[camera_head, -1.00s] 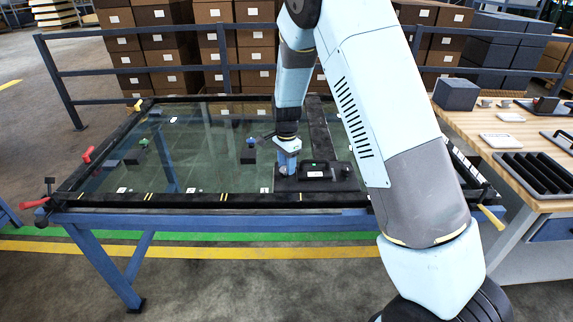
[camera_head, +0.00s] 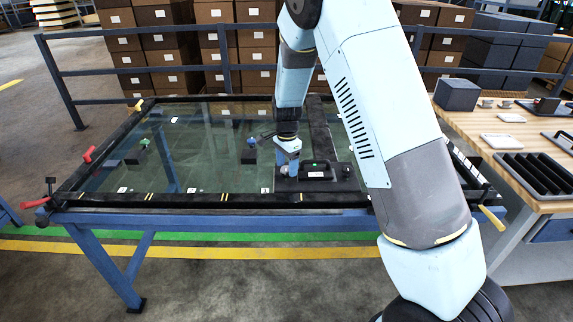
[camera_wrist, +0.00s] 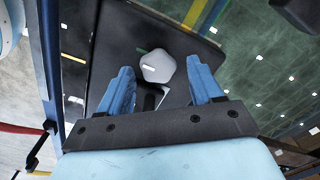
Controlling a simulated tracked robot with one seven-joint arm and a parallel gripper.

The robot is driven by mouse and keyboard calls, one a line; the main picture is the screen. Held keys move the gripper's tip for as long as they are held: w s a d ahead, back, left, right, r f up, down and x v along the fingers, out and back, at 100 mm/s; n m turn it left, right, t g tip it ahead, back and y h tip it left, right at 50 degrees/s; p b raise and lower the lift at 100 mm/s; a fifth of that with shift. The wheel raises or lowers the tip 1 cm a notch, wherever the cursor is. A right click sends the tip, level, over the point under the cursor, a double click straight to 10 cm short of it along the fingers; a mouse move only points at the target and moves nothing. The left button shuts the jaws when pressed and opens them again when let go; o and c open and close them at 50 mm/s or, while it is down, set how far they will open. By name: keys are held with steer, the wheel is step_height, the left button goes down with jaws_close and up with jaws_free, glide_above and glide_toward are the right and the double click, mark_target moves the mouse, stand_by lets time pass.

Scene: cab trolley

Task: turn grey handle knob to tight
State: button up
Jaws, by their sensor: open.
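The grey knob (camera_wrist: 158,66) is a rounded, many-sided cap with a small white mark. It sits on a dark flat plate (camera_wrist: 105,48). In the wrist view my gripper (camera_wrist: 160,72) has its two blue fingers apart, one on each side of the knob, with gaps showing. I cannot tell the fingers' height above the plate. In the head view my gripper (camera_head: 287,162) points down at the left end of the dark plate, beside a black handle (camera_head: 318,171) with a pale label. The knob is mostly hidden there.
The plate lies on a glass panel (camera_head: 205,165) in a black frame on a blue stand. Green (camera_head: 144,142) and blue (camera_head: 251,142) knobs stand on the glass to the left. Red levers (camera_head: 88,153) sit at the left edge. A wooden bench (camera_head: 470,125) stands right.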

mark_target(287, 167)
step_height(287, 167, up, 14)
steer(key=shift+f, duration=0.15)
stand_by(0.4)
steer(key=s+d+r+n+t+y, duration=0.15)
steer(key=s+d+r+n, duration=0.35)
steer(key=s+d+r, duration=0.9)
steer(key=s+d+r+n+t, duration=0.2)
steer(key=s+d+n, duration=0.1)
steer(key=s, duration=0.7)
steer(key=s+d+r+n+t+h, duration=0.1)
steer(key=s+d+r+n+t, duration=0.1)
steer(key=s, duration=0.8)
steer(key=shift+s+d+n, duration=0.2)
steer(key=shift+d+n, duration=0.35)
steer(key=shift+n, duration=0.15)
